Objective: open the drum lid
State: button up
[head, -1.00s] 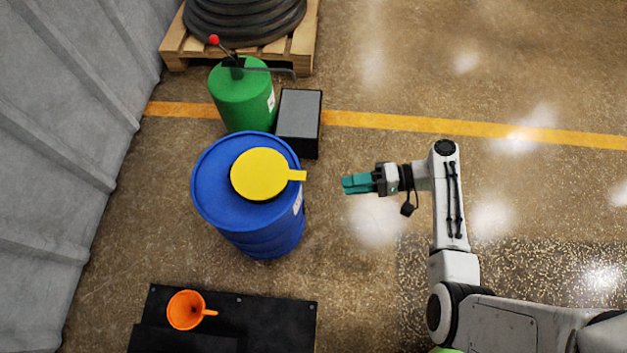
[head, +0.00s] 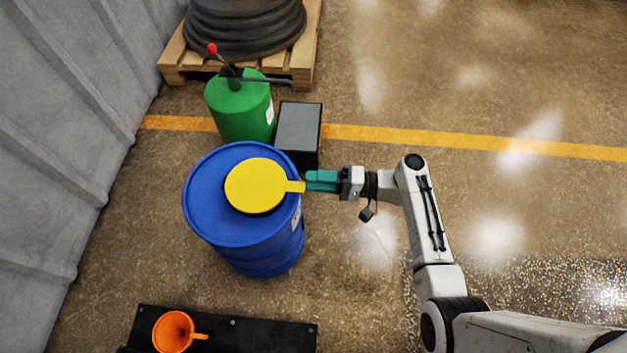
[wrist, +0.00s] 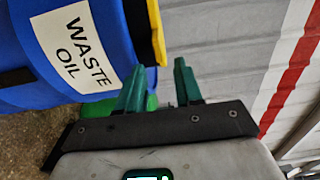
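The blue drum (head: 225,225) stands upright, with a round yellow lid (head: 252,187) lying flat on its top. The lid's short tab (head: 296,187) sticks out over the right rim. My gripper (head: 308,181) points left, its teal fingertips right at the end of the tab; I cannot tell whether they touch. In the wrist view the fingers (wrist: 158,80) stand apart with nothing between them. There the yellow lid edge (wrist: 157,35) shows just past the fingertips, beside the drum's WASTE OIL label (wrist: 74,47).
A green drum (head: 240,112) with a red-knobbed lever pump and a dark box (head: 299,130) stand behind the blue drum. An orange funnel (head: 172,331) is on a black platform (head: 250,333) in front. A grey wall is at left; the floor at right is free.

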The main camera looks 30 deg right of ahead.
jog(key=shift+w+a, duration=0.3)
jog(key=shift+a, duration=0.1)
grip_shut()
dwell(1.3)
